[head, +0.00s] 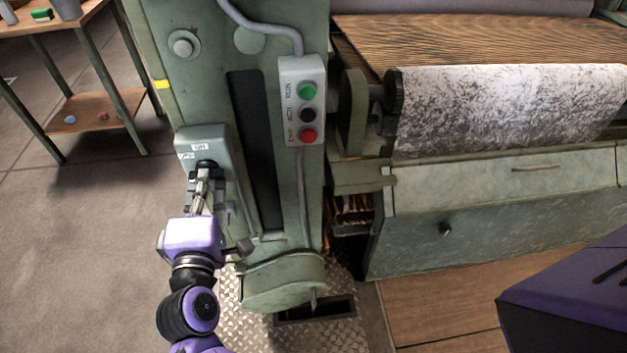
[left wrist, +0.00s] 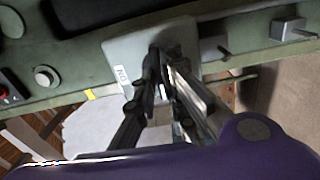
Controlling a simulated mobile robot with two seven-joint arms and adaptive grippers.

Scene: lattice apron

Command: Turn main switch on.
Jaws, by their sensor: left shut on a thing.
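The main switch is a grey-green box (head: 218,148) on the left side of the machine's green frame, with small white labels and a dark knob (head: 207,163). The box also shows in the left wrist view (left wrist: 118,48). My left gripper (head: 204,174) reaches up to it from below and is shut on the knob. In the left wrist view the fingers (left wrist: 158,62) come together at the box face and hide most of the knob, so its exact angle cannot be told. My right gripper is not in view.
A control panel (head: 287,100) with green, black and red buttons is right of the switch box. A cable runs above it. A patterned roll (head: 500,105) lies to the right. A wooden table (head: 40,22) with a lower shelf stands at the left; open floor lies below it.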

